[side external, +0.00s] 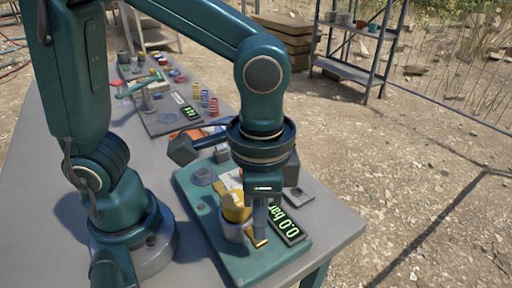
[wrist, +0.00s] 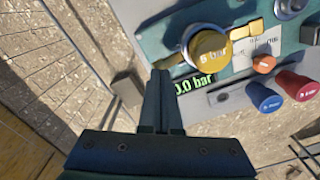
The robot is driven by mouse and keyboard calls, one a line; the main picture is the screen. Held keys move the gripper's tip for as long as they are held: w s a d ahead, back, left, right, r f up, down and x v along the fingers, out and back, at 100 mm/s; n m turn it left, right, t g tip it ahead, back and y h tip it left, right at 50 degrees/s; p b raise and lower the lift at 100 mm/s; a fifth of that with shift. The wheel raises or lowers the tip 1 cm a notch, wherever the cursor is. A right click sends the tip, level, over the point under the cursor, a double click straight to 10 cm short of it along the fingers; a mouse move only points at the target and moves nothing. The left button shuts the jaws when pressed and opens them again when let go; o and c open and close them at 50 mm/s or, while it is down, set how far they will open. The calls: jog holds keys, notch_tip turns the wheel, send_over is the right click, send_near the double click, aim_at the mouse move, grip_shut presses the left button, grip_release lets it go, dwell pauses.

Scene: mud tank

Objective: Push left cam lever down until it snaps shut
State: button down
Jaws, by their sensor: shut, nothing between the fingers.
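A yellow cap marked 6 bar (wrist: 210,50) sits on a round grey coupling on the green board, and it also shows in the side view (side external: 236,207). One yellow cam lever (wrist: 168,62) sticks out on the cap's left in the wrist view, close to my fingertips. It shows in the side view below my fingers (side external: 259,240). A second yellow lever (wrist: 252,29) sticks out on the cap's other side. My gripper (wrist: 157,74) is shut and empty, pointing down beside the cap in the side view (side external: 261,230). I cannot tell whether the fingers touch the near lever.
A display reading 0.0 bar (side external: 289,226) lies beside the coupling on the green board (side external: 255,265). A dark-headed hammer-like tool (side external: 185,150) and several small items lie farther back.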

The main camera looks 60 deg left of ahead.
jog(key=shift+f, duration=1.8)
jog(key=shift+r, duration=0.1)
dwell(0.7)
jog(key=shift+r, duration=3.7)
jog(key=shift+w+a+r, duration=0.1)
jog(key=shift+w+a, duration=0.05)
jog(key=a+r+n+t, duration=0.1)
jog(key=a, duration=0.1)
jog(key=a+r+n, duration=0.1)
jog(key=a, duration=0.1)
jog(key=a+r+n+t, duration=0.1)
jog(key=a, duration=0.1)
jog(key=shift+w+a+t+h, duration=0.15)
jog(key=shift+w+t+h, duration=0.15)
jog(key=shift+s+a+f+n+t, duration=0.3)
jog(key=shift+a+n+t, duration=0.2)
jog(key=shift+a, duration=0.3)
jog(key=shift+s+a+f+n+t, duration=0.3)
jog(key=shift+a+n+t, duration=0.2)
jog(key=shift+a, duration=0.25)
jog(key=shift+s+a+f+n+t, duration=0.25)
jog(key=shift+a+n+t, duration=0.25)
jog(key=shift+a, duration=0.3)
